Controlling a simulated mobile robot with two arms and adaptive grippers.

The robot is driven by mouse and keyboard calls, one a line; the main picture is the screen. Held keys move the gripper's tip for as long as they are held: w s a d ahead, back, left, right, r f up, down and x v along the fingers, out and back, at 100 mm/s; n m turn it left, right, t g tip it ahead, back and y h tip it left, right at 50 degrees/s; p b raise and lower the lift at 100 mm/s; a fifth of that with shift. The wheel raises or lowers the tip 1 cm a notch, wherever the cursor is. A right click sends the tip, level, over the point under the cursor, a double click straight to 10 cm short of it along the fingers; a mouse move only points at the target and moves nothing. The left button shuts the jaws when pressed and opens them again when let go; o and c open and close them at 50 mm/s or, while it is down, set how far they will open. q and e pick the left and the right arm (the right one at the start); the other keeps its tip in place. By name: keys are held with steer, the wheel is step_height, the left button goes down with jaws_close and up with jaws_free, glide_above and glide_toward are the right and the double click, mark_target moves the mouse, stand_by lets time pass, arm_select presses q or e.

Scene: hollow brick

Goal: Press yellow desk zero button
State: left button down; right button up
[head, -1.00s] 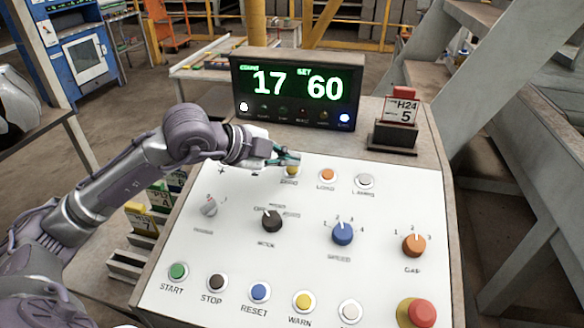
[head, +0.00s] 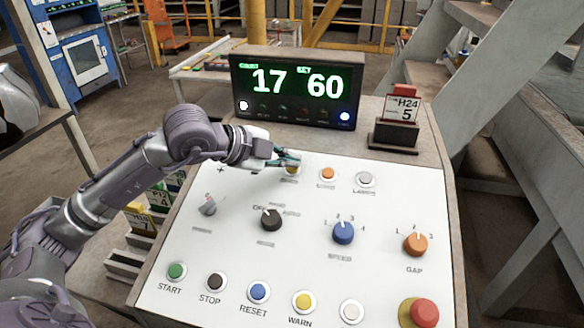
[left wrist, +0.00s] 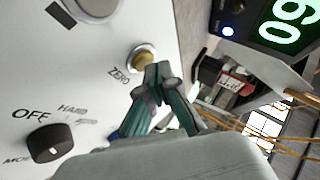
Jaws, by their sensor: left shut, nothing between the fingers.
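The yellow ZERO button (head: 292,172) is in the top row of the white desk panel (head: 300,205), partly covered by my left gripper in the head view. In the left wrist view the ZERO button (left wrist: 143,58) shows as a yellow cap in a pale ring, just beyond the fingertips, with its label beside it. My left gripper (head: 292,160) is shut and empty, its fingertips (left wrist: 158,72) close to the button. Whether they touch it I cannot tell. My right gripper is not in view.
A display (head: 297,88) reading 17 and 60 stands behind the panel. The orange LOAD button (head: 328,174) is right of ZERO. A black selector knob (head: 271,219) and a blue knob (head: 343,232) lie nearer. A yellow WARN button (head: 304,302) is in the front row.

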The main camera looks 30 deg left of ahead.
arm_select(q)
steer(key=shift+f+b, duration=0.4)
steer(key=shift+b, duration=0.05)
stand_by(0.4)
steer(key=shift+r, duration=0.15)
steer(key=shift+s+r+p, duration=0.1)
steer(key=shift+r+p, duration=0.3)
steer(key=shift+r, duration=0.15)
steer(key=shift+r, duration=0.2)
steer(key=r+p, duration=0.1)
steer(key=r, duration=0.1)
steer(key=s+r+p, duration=0.1)
steer(key=r, duration=0.1)
steer(key=shift+s+d+r+p, duration=0.2)
steer(key=shift+r+p, duration=0.1)
steer(key=shift+p, duration=0.1)
stand_by(0.8)
